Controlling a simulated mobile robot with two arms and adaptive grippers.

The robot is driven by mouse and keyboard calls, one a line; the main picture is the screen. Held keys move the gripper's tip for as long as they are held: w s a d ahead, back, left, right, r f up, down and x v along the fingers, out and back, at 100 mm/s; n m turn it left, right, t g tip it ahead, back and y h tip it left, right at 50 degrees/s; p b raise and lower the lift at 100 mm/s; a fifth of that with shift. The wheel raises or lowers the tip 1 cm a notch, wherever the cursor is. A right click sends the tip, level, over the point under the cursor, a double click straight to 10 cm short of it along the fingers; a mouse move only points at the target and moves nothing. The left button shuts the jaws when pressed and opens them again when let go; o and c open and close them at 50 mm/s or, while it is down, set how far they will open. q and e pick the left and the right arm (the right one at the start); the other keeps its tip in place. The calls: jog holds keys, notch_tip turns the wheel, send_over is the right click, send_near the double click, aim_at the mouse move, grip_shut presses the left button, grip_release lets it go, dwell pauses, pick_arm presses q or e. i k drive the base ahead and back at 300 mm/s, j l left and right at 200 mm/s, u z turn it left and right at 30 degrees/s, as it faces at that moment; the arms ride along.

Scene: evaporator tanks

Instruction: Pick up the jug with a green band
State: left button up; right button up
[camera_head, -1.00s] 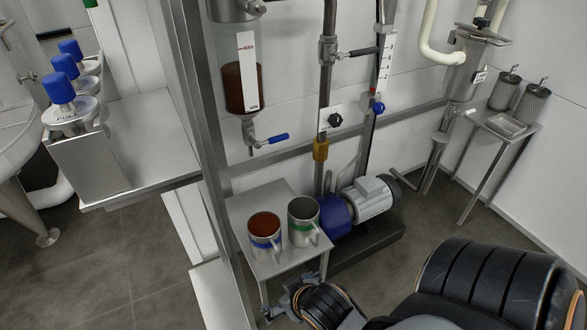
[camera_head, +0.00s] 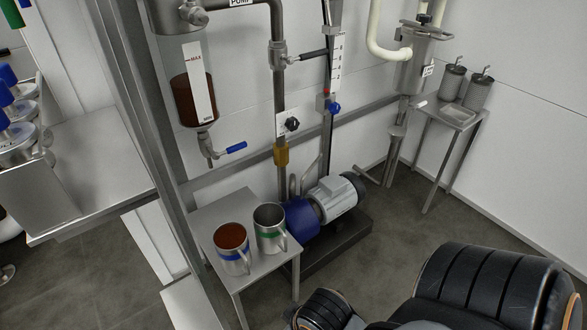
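The jug with a green band (camera_head: 270,237) is a metal mug standing upright on a small metal table (camera_head: 222,202). Its handle points to the lower right, and its inside looks grey and empty. To its left stands a jug with a blue band (camera_head: 231,260), filled with something reddish brown. Part of my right arm shows at the bottom right, below and right of the table, apart from the jugs. Its gripper is outside the picture. My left gripper is not in view.
A blue and grey pump motor (camera_head: 333,196) sits right behind the jugs. A sight-glass vessel (camera_head: 192,100) with a blue-handled valve (camera_head: 232,148) hangs above. A steel post (camera_head: 150,130) stands left of the table.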

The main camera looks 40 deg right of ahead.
aim_at(269, 219)
jog(key=z, duration=1.1)
